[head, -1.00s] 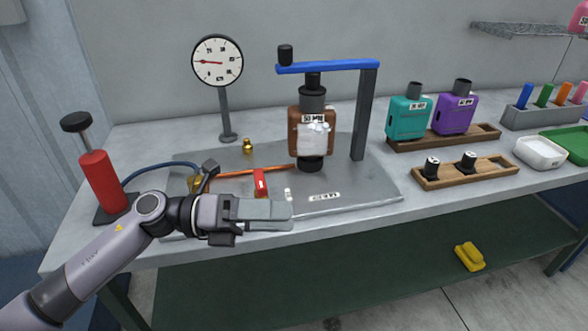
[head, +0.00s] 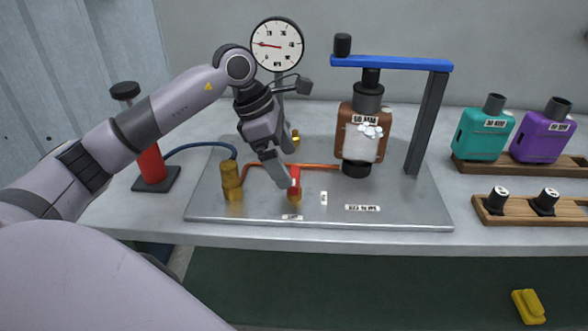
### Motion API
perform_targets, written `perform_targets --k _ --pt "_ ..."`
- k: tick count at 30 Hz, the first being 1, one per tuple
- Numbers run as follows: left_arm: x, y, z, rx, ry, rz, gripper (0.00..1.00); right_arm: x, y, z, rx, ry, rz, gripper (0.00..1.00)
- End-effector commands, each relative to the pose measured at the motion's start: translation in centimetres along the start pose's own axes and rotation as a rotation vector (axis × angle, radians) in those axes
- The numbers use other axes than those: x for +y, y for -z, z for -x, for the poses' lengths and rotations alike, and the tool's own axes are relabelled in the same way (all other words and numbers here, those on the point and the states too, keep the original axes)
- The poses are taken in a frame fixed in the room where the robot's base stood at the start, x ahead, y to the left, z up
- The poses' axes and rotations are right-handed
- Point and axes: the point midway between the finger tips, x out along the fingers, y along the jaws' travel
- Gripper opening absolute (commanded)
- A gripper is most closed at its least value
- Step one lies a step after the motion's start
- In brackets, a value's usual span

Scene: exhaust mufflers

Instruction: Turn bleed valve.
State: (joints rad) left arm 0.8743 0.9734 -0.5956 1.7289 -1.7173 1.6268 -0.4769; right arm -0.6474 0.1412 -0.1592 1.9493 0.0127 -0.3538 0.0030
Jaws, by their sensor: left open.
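The bleed valve, with a red handle (head: 295,182) on a small brass body, sits on the grey metal plate (head: 400,205) at the end of the copper pipe. My left gripper (head: 284,166) is open and points down from above at the red handle. Its fingers are right at the handle and partly hide it. I cannot tell whether they touch it. My right gripper is not in view.
A dial gauge (head: 276,45) stands behind my left arm. A brown muffler (head: 361,130) is clamped under a blue bar (head: 392,63). A red pump (head: 151,164) stands left. Teal (head: 484,135) and purple (head: 543,138) mufflers stand right. The plate's front right is clear.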

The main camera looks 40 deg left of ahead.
Motion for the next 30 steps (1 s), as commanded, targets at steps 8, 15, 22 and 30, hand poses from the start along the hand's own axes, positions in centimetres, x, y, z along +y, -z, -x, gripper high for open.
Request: perform_targets --k 8,15,22,30 --pt "-0.1 -0.1 -3.4 -0.002 0.003 0.001 1.00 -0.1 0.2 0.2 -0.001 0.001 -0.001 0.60" --pt "-0.1 0.0 -3.8 -0.001 0.001 0.001 1.00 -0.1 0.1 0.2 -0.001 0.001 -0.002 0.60" --pt "-0.1 -0.1 -3.8 -0.002 0.001 0.000 0.51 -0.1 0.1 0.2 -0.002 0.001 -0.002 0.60" --pt "-0.1 -0.1 -3.7 -0.002 -0.003 0.010 0.44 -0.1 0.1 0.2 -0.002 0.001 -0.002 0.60"
